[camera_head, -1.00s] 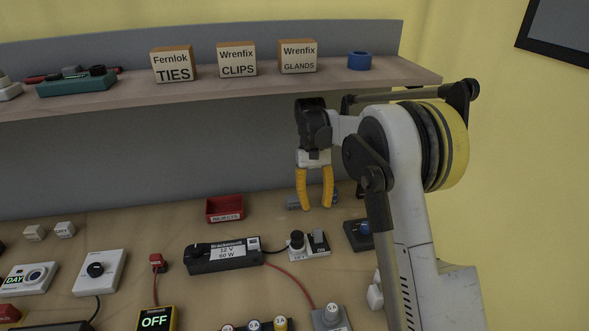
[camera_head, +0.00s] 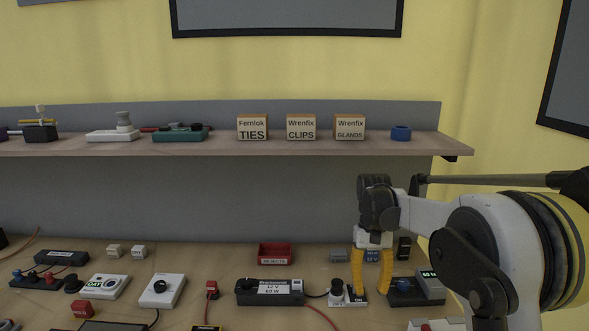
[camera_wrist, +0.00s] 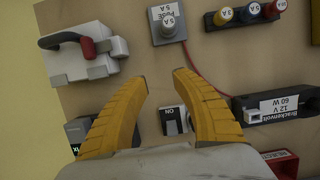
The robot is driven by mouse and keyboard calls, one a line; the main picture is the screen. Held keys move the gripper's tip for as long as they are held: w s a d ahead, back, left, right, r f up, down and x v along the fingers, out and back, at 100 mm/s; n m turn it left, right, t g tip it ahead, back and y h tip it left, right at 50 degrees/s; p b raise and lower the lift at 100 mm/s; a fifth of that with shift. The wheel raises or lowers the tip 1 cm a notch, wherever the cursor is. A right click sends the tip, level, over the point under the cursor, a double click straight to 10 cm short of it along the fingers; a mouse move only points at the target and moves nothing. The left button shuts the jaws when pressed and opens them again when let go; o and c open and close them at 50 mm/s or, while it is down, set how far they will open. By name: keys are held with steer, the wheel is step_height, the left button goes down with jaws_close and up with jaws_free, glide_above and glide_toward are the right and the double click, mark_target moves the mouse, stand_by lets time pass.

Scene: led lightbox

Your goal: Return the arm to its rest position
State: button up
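My gripper (camera_head: 371,275) has two yellow ribbed fingers and points down over the right part of the workbench. The fingers are apart, with nothing between them, and it is open. In the wrist view my gripper (camera_wrist: 160,85) also shows its fingertips apart above the bare board. The white ON switch block (camera_wrist: 173,120) lies below, between the fingers in that view. My arm comes in from the right in the head view. The height of the fingertips above the bench is hard to tell.
The shelf (camera_head: 300,146) holds labelled boxes and a blue tape roll (camera_head: 400,132). On the bench are a red rejects tray (camera_head: 275,255), a black 12 V power supply (camera_head: 270,291), a grey fuse block (camera_wrist: 168,24) and a white device with a dark handle (camera_wrist: 85,55).

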steer(key=s+r+t, duration=0.5)
steer(key=s+r, duration=0.3)
steer(key=s, duration=0.4)
steer(key=s+f+t, duration=0.1)
steer(key=s+t, duration=0.1)
steer(key=s, duration=0.4)
steer(key=s+f+t+b, duration=0.1)
steer(key=s+f+t, duration=0.1)
steer(key=s, duration=0.4)
steer(key=shift+s+t, duration=0.35)
steer(key=shift+t, duration=0.45)
steer(key=shift+f, duration=0.1)
stand_by(0.9)
